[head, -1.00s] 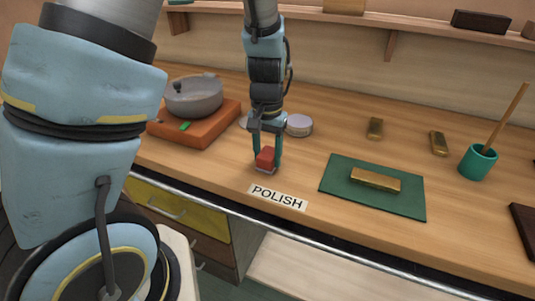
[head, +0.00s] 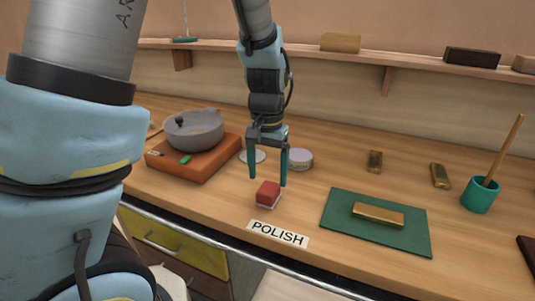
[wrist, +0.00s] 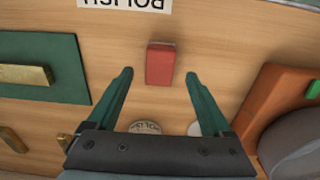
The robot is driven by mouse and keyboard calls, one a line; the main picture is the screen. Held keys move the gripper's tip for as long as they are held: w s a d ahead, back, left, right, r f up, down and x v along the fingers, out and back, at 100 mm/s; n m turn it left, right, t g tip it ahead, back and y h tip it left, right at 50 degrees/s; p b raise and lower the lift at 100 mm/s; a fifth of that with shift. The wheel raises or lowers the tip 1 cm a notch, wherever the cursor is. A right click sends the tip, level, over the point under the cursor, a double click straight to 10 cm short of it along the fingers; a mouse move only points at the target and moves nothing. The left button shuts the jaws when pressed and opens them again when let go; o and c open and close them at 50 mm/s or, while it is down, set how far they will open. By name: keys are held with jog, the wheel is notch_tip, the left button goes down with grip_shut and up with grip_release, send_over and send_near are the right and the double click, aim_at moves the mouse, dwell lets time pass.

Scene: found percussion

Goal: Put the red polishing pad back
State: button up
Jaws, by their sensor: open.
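The red polishing pad (head: 268,193), a small red block with a pale underside, sits on the wooden bench just behind the "POLISH" label (head: 278,234). My gripper (head: 268,181) is open and empty, with its fingertips above and behind the pad. In the wrist view the pad (wrist: 160,65) lies ahead of and between the lines of the two teal fingers (wrist: 158,75), touching neither. The label (wrist: 125,4) shows upside down beyond it.
A green mat (head: 340,231) with a brass bar (head: 378,214) lies to the right. A grey pot (head: 194,129) sits on an orange block (head: 205,168) to the left. A round tin (head: 299,159) and a pale disc (head: 254,157) stand behind the gripper. A teal cup (head: 480,195) holds a stick.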

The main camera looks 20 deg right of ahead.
aim_at(268, 189)
notch_tip(268, 189, up, 7)
jog(key=a+f+n, duration=0.2)
jog(key=a+n, duration=0.1)
jog(key=a, duration=0.9)
jog(key=w+a+f+n+t, duration=0.1)
jog(key=a+n, duration=0.3)
jog(key=a, duration=0.9)
jog(key=shift+w+f+t+b, duration=0.25)
jog(key=shift+f+t+b, duration=0.1)
jog(key=shift+f, duration=0.55)
